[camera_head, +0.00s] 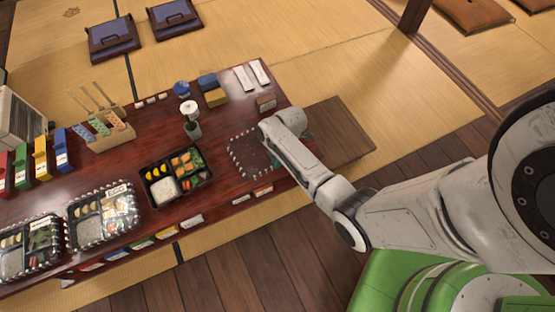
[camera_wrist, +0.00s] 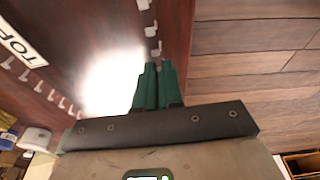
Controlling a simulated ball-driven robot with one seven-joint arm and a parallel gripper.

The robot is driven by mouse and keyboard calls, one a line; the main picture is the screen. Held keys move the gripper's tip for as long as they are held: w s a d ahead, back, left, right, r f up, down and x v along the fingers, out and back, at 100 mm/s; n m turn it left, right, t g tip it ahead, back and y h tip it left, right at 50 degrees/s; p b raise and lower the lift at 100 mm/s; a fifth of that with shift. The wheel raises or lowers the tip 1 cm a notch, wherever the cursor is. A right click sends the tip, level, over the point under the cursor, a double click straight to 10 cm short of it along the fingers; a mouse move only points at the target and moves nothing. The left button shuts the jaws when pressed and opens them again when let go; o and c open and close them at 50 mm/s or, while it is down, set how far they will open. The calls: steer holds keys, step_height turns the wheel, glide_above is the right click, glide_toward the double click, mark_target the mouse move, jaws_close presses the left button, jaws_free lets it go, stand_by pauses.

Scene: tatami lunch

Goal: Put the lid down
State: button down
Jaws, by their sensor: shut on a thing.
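The clear lid (camera_head: 250,156), with a white dashed-looking rim, shows over the right part of the dark red table (camera_head: 222,130). In the wrist view white rim tabs (camera_wrist: 151,32) run up to my gripper (camera_wrist: 159,80), whose green fingers are shut on the lid's edge. A white label reading "TOP" (camera_wrist: 20,45) shows at the left there. I cannot tell whether the lid touches the table. An open bento box (camera_head: 177,176) with rice and other food stands left of the lid.
Two covered bentos (camera_head: 104,214) (camera_head: 30,247) stand further left. A holder with a white-topped tool (camera_head: 190,119), small boxes (camera_head: 216,97) and white packets (camera_head: 252,75) are behind. A low brown wooden platform (camera_head: 338,135) lies right of the table.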

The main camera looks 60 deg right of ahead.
steer(key=c, duration=1.3)
jaws_free()
step_height(320, 180, up, 12)
steer(key=s+d+p, duration=0.1)
steer(key=d+p, duration=0.1)
steer(key=p, duration=0.2)
steer(key=s+a+r+m, duration=0.3)
steer(key=s+a+m, duration=0.1)
steer(key=s+a+r+m+h, duration=0.1)
steer(key=s+a+r+m, duration=0.3)
steer(key=a, duration=0.1)
steer(key=s+a+r+m+h, duration=0.1)
steer(key=s+a+r+m, duration=0.3)
steer(key=shift+s+a+r+m, duration=0.1)
steer(key=shift+s+a+m, duration=0.1)
steer(key=shift+s+m, duration=0.2)
steer(key=shift+r+p, duration=0.1)
steer(key=shift+p, duration=0.25)
